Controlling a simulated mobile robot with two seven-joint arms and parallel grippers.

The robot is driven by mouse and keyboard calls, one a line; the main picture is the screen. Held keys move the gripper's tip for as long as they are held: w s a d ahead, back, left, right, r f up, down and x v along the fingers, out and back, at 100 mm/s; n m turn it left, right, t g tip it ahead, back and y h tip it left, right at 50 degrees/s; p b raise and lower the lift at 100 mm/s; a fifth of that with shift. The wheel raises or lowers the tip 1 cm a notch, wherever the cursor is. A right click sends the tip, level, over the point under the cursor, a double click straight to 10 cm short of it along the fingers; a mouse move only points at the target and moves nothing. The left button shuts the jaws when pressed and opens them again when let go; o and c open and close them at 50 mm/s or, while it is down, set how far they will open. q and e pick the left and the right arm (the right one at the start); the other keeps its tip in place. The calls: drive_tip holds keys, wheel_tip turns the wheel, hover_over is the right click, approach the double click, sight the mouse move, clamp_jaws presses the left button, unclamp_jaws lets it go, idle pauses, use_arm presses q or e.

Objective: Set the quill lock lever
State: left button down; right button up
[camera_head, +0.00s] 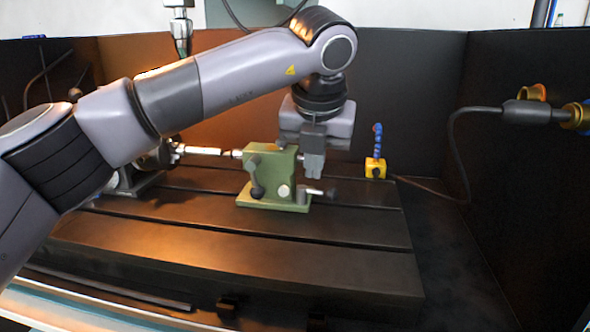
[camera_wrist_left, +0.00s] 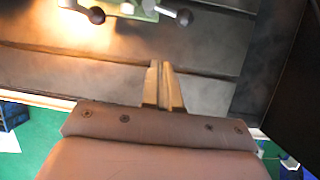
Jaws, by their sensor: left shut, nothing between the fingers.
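The green tailstock (camera_head: 268,180) stands on the dark slotted table. A short lever with a dark knob (camera_head: 257,187) is on its front face. A second, silver lever with a dark knob (camera_head: 318,192) sticks out low at its right end. I cannot tell which is the quill lock lever. My left gripper (camera_head: 314,172) points down, shut and empty, right of the tailstock body and appears above the silver lever. In the left wrist view, the shut fingers (camera_wrist_left: 163,85) touch nothing visible; two dark knobs (camera_wrist_left: 96,14) (camera_wrist_left: 183,16) show at the top edge. My right gripper is not in view.
A silver rod (camera_head: 205,151) runs left from the tailstock toward the chuck, partly behind my arm. A yellow block with a blue hose (camera_head: 375,167) stands right of the gripper. Dark walls enclose the table (camera_head: 240,265). Its front slots are clear.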

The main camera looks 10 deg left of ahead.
use_arm(q)
drive_tip(key=w+a+r+m+y+p, duration=0.1)
drive_tip(key=r+m+p, duration=0.15)
drive_tip(key=m, duration=0.95)
drive_tip(key=a+r+m+y+p, duration=0.1)
drive_tip(key=m+p, duration=0.3)
drive_tip(key=m, duration=0.8)
drive_tip(key=w+a+r+m+p, duration=0.1)
drive_tip(key=a+m+p, duration=0.15)
drive_tip(key=m, duration=0.95)
drive_tip(key=x, duration=0.4)
drive_tip(key=a+x, duration=0.1)
drive_tip(key=x, duration=0.3)
drive_tip(key=s+p+x, duration=0.1)
drive_tip(key=x, duration=0.2)
drive_tip(key=shift+w+a+f, duration=0.2)
drive_tip(key=shift+a+f, duration=0.05)
drive_tip(key=shift+f, duration=0.15)
drive_tip(key=shift+w+a+f, duration=0.1)
drive_tip(key=shift+a+f, duration=0.25)
drive_tip(key=shift+a, duration=0.05)
